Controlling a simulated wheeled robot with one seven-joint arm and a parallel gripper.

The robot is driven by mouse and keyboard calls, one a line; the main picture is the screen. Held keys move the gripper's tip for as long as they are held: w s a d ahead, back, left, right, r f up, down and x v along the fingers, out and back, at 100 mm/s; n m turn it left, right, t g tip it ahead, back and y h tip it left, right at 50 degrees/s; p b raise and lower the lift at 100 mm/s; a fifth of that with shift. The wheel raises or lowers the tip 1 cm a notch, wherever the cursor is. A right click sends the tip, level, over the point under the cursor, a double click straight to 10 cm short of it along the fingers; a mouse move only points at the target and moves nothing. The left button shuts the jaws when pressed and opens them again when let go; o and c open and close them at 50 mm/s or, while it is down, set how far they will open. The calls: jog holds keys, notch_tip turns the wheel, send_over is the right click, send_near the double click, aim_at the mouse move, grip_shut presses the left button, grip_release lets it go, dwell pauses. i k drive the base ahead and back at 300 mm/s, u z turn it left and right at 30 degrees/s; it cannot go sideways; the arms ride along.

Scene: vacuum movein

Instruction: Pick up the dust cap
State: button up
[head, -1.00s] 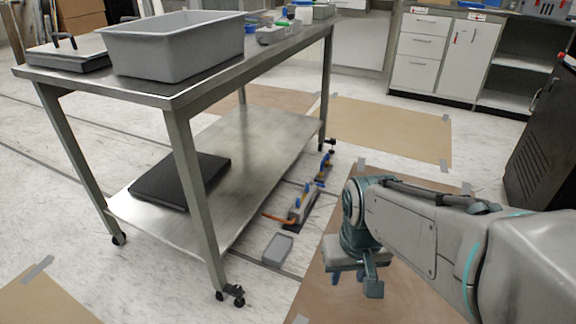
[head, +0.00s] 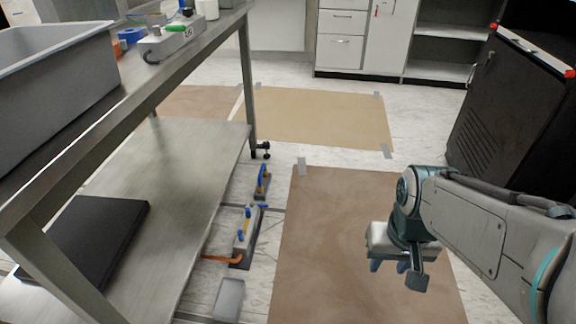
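I cannot pick out a dust cap for certain in the head view. A small grey block-like fixture (head: 246,232) with blue knobs and an orange hose stands on the floor beside the steel cart. A second small fixture (head: 262,184) with a blue handle stands behind it. A shallow grey tray (head: 228,299) lies on the floor in front of them. My gripper (head: 397,273) hangs fingers down above the brown floor sheet, right of these things. Its fingers look apart, with nothing seen between them.
The steel cart (head: 165,150) fills the left, holding a grey bin (head: 55,90), a power strip-like box (head: 172,42) and a white jar (head: 208,9). A black pad (head: 85,250) lies on its lower shelf. A dark cabinet (head: 515,110) stands right. The brown sheet (head: 335,230) is clear.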

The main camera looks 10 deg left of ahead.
aim_at(240, 235)
jog(key=u, duration=0.1)
jog(key=i, duration=1.2)
jog(key=u, duration=0.6)
